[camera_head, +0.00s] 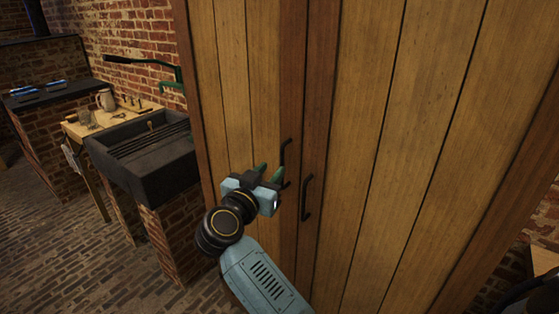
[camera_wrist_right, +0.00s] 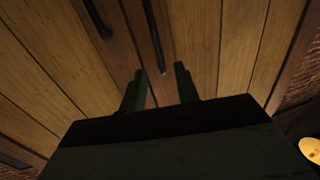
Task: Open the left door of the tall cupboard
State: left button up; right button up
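The tall wooden cupboard fills the middle and right of the head view. Its left door (camera_head: 235,80) looks closed against the right door (camera_head: 420,120). The left door's dark bar handle (camera_head: 286,152) is partly hidden behind my right gripper (camera_head: 270,173). In the right wrist view the gripper (camera_wrist_right: 159,88) has two fingers spread apart with nothing held. A dark handle (camera_wrist_right: 153,38) ends just ahead, between the fingertips in the picture; contact cannot be told. The right door's handle (camera_head: 307,198) is just right of the gripper. My left gripper is not in view.
A dark stone sink (camera_head: 145,150) on brick supports stands left of the cupboard. Beyond it are a small wooden table (camera_head: 85,127) with a jug (camera_head: 106,99) and a dark-topped brick counter (camera_head: 50,96). Brick-paved floor (camera_head: 60,240) is open at lower left.

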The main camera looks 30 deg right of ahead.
jog(key=x, duration=0.6)
jog(key=shift+c, duration=0.4)
grip_shut()
